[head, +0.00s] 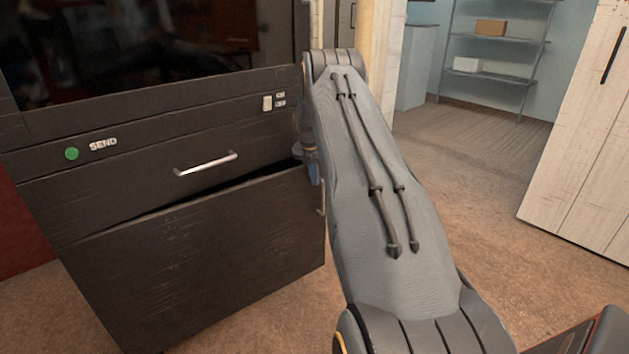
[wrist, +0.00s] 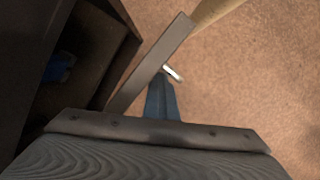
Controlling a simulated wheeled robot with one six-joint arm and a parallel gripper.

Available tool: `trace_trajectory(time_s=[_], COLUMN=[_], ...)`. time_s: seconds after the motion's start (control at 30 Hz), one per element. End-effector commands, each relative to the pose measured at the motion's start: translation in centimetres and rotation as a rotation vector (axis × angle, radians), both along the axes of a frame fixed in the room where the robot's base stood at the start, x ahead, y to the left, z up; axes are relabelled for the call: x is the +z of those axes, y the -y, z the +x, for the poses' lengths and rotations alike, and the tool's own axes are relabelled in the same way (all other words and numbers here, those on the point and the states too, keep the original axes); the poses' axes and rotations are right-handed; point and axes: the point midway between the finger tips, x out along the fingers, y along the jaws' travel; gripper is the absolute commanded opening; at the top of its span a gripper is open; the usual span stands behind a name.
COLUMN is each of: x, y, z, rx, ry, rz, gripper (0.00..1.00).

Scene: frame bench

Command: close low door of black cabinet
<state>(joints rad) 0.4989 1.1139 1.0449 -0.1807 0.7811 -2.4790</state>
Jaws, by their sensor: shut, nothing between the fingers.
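The black cabinet (head: 140,135) stands at the left in the head view. Its low door (head: 205,255) is ajar, with a dark gap along its top that is wider toward the right. In the wrist view the door (wrist: 152,62) shows edge-on as a grey diagonal strip, apart from the cabinet body. A pale handle (wrist: 173,73) sits on its outer side. My gripper (wrist: 160,88) is shut and empty, with its blue fingers beside the door's outer side near the handle. Contact cannot be told. In the head view my gripper (head: 314,174) is partly hidden by my arm.
Above the door are a drawer with a silver handle (head: 206,163) and a green button (head: 72,153). A blue object (wrist: 59,66) shows in the dark interior. A pale wooden cabinet (head: 585,130) stands at the right. Brown floor (head: 490,225) between is clear.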

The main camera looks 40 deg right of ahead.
Motion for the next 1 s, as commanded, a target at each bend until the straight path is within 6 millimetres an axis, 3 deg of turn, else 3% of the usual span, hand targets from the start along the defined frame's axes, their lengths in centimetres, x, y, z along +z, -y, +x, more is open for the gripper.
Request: trace_trajectory(time_s=[0.67, 1.0], x=[0.2, 0.5], y=[1.1, 0.8], z=[-0.5, -3.0], rx=[-0.012, -0.011], ry=[0.002, -0.002], rz=[-0.002, 0.0], gripper=[0.0, 0.0])
